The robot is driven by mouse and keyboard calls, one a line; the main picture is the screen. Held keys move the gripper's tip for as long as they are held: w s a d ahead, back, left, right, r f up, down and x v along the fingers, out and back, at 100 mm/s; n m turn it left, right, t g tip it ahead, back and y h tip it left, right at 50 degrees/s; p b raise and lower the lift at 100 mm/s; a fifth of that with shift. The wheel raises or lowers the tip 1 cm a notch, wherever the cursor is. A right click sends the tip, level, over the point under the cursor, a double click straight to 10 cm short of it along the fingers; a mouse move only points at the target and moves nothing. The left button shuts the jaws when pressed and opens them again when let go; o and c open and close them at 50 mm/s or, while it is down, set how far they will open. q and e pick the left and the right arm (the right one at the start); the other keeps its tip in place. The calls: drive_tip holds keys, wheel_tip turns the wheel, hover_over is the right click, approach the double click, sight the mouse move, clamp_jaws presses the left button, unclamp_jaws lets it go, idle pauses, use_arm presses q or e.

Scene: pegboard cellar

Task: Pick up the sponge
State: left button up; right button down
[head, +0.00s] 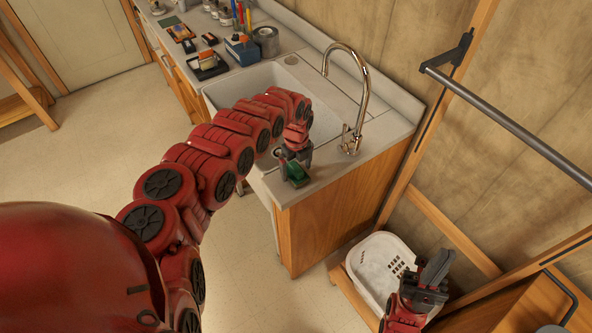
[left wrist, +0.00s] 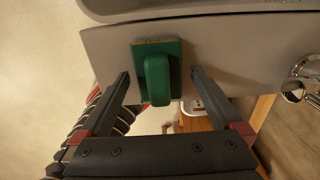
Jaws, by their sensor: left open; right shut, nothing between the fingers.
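The green sponge (head: 298,174), as I take it, lies on the grey counter near its front corner, beside the sink. In the left wrist view the sponge (left wrist: 157,72) is a dark green block with a long raised rounded part. My left gripper (head: 296,164) is open just above it and hides part of it in the head view. In the left wrist view the left gripper's fingers (left wrist: 160,77) stand on either side of the sponge, with gaps on both sides. I cannot tell the height between them. My right gripper (head: 436,270) is shut and empty, away from the counter.
The sink (head: 258,84) and a chrome faucet (head: 358,95) are close to the left arm. Bottles, tools and a blue box (head: 241,46) stand farther along the counter. A white basket (head: 378,265) is below right, near a metal rail (head: 510,130).

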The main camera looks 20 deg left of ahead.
use_arm(q)
drive_tip(key=shift+s+f, duration=0.15)
drive_tip(key=shift+f, duration=0.45)
drive_tip(key=c, duration=1.4)
